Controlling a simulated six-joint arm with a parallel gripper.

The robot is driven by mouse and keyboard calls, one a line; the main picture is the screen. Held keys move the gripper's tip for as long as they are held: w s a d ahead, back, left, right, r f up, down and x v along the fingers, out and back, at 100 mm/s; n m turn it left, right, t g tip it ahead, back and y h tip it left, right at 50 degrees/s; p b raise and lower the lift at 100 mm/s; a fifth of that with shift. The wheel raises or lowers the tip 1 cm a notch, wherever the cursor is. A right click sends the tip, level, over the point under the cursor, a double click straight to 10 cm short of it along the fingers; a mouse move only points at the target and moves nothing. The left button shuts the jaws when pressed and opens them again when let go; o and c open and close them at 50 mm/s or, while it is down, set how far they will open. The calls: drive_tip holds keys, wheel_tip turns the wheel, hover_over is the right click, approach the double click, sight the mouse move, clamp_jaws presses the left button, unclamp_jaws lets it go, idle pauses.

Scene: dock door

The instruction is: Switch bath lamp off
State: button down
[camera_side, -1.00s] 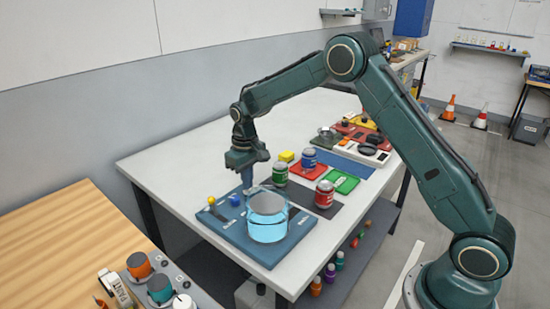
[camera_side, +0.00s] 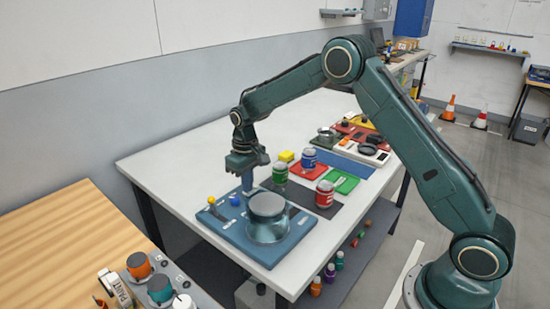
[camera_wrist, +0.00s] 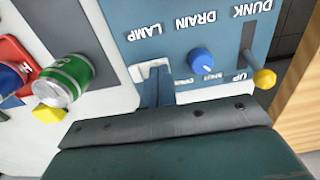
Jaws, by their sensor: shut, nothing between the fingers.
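The bath (camera_side: 268,232) is a round vessel on the blue panel (camera_side: 226,232), and it looks dull grey with no glow. My gripper (camera_side: 247,188) is shut and empty, pointing down at the back edge of the panel. In the wrist view its fingertips (camera_wrist: 153,80) are at the white-edged lamp switch (camera_wrist: 150,66), next to the label LAMP. The fingers hide most of the switch, so its position and any contact cannot be told.
A blue drain knob (camera_wrist: 201,61) and a yellow-tipped dunk lever (camera_wrist: 264,79) are beside the switch. The table's back left is clear.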

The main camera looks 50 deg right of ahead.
drive_tip(key=shift+r, duration=3.45)
drive_tip(key=shift+r, duration=0.1)
drive_tip(key=s+a+r+t, duration=0.1)
drive_tip(key=s+r+t, duration=0.2)
drive_tip(key=s+r, duration=1.3)
drive_tip(key=s+f+t, duration=0.1)
drive_tip(key=s+t, duration=0.1)
drive_tip(key=s, duration=1.8)
drive_tip(key=shift+s+a+f+t, duration=0.2)
drive_tip(key=shift+a+f+t, duration=0.1)
drive_tip(key=shift+a, duration=0.15)
